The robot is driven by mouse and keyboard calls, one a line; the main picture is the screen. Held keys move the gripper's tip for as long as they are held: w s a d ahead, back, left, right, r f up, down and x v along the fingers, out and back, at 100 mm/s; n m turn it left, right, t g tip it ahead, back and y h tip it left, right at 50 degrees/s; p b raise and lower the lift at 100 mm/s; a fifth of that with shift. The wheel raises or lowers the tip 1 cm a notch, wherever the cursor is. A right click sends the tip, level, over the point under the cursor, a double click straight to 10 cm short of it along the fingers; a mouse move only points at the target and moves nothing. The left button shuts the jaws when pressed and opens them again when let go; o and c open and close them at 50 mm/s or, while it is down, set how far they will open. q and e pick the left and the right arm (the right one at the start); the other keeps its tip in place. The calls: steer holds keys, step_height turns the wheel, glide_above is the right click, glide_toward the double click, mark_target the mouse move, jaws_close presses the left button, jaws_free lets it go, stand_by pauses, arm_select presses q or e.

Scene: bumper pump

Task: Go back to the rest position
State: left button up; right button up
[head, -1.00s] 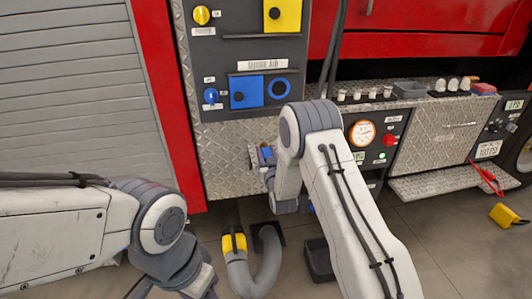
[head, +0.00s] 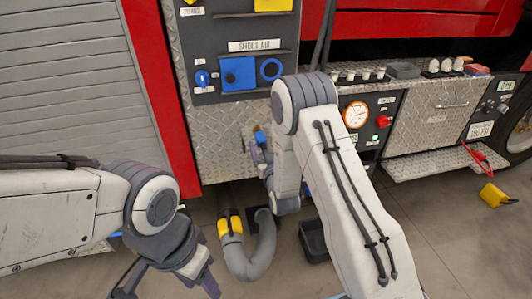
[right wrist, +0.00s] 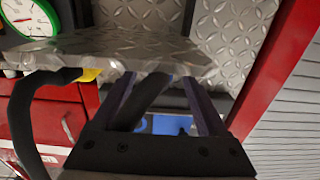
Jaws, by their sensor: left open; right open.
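My left gripper (head: 167,286) is low in the head view, open and empty, with its fingers partly cut off by the lower edge. My right gripper (head: 257,155) is in front of the metal tread plate, partly hidden behind its own arm. In the right wrist view its two fingers (right wrist: 162,98) stand apart, open. A blue part (head: 260,138) shows beside the right gripper in the head view; I cannot tell whether they touch. A blue and white surface (right wrist: 168,124) shows beyond the fingers in the wrist view.
The panel has a blue square (head: 238,73) and a blue ring (head: 271,69). A gauge (head: 355,115) is right of my right arm. A yellow-collared grey hose (head: 262,262) and a dark bin (head: 314,241) are below. A tread-plate step (head: 430,163) juts out at right.

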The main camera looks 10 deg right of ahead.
steer(key=s, duration=0.4)
steer(key=shift+a+r, duration=0.1)
steer(key=shift+a, duration=0.2)
steer(key=a+g, duration=0.1)
steer(key=a+g+y, duration=0.1)
steer(key=a, duration=0.1)
steer(key=a+n, duration=0.1)
steer(key=a, duration=0.1)
steer(key=shift+s+r+g+y, duration=0.25)
steer(key=shift+r+g+y, duration=0.05)
steer(key=shift+r+g, duration=0.1)
steer(key=s+a+r+n+g+y, duration=0.25)
steer(key=s+a+g, duration=0.55)
steer(key=s, duration=0.4)
steer(key=s+d+r+n+g+h, duration=0.15)
steer(key=s+g, duration=0.25)
steer(key=s, duration=0.8)
steer(key=s+d+r+n+g+h, duration=0.1)
steer(key=s+r+n+g+h, duration=0.15)
steer(key=s, duration=1.05)
step_height(320, 180, up, 15)
steer(key=p, duration=1.5)
steer(key=shift+w+d+f+g+y, duration=0.15)
steer(key=shift+w+g+y, duration=0.05)
steer(key=shift+g+y, duration=0.2)
